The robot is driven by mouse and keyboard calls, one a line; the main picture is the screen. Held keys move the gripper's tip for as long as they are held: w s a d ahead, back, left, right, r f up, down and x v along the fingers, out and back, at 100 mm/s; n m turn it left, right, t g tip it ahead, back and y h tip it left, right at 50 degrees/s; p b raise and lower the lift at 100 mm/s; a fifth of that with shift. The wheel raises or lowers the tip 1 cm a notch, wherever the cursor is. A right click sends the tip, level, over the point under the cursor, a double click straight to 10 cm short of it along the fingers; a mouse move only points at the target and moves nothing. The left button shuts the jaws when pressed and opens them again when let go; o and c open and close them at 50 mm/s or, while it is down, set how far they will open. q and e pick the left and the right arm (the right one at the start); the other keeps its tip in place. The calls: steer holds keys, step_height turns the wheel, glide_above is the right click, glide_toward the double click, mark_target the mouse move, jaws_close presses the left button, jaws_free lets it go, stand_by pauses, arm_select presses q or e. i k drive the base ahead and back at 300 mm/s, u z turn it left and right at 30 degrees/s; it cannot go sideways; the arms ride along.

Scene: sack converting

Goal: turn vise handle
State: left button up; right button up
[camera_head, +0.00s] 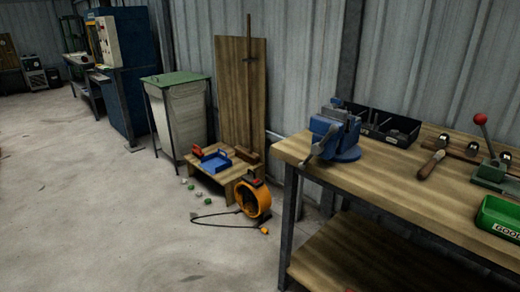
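A blue bench vise (338,136) stands at the left end of a wooden workbench (400,172). Its grey metal handle (318,146) is a bar at the front left of the vise, slanting down to the left over the bench's edge. Neither of my grippers shows in the head view, and nothing touches the handle.
A black bin (398,134) sits behind the vise. A low wooden table (222,177) and orange reel (252,200) stand left of the bench. The floor at left is clear.

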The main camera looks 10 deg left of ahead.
mark_target(317, 148)
steer(key=i, duration=1.05)
steer(key=z, duration=0.5)
